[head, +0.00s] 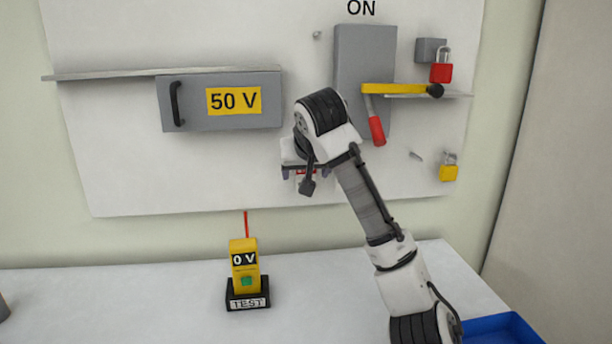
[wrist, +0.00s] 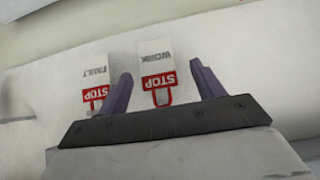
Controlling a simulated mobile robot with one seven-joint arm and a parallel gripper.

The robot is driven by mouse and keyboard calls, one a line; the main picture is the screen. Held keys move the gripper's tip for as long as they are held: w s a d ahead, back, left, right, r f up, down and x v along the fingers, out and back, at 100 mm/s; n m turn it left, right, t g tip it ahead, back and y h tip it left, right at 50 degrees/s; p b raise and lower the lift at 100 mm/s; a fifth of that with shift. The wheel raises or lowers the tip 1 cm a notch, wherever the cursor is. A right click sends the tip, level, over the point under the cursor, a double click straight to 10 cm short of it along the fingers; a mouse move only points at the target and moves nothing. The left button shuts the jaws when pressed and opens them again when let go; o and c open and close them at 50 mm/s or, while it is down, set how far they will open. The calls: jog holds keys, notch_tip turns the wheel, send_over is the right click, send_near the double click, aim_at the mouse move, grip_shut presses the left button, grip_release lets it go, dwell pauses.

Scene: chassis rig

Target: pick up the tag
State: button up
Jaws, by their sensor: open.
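In the wrist view a white tag marked WORK (wrist: 153,62) with a red STOP band and red loop hangs between the two fingers of my gripper (wrist: 160,68). The gripper is open and the fingers stand apart on either side of it. A second white tag marked FAULT (wrist: 93,70), also with a red STOP band, hangs just left of the left finger. In the head view my gripper (head: 305,173) is at the lower middle of the white board, and my wrist mostly hides the tags. Whether the fingers touch the WORK tag cannot be told.
A grey box marked 50 V (head: 220,120) is left of my gripper. A grey switch box (head: 350,60) with a red-tipped lever (head: 376,130), a red padlock (head: 441,72) and a yellow padlock (head: 449,173) are right. A yellow tester (head: 244,262) stands on the table; a blue tray (head: 505,328) is lower right.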

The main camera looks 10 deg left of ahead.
jog(key=x, duration=0.3)
jog(key=shift+w+d+f, duration=0.1)
jog(key=shift+w, duration=0.05)
jog(key=shift+c, duration=0.2)
jog(key=c, duration=1)
jog(key=shift+r+p, duration=0.2)
jog(key=shift+p, duration=0.3)
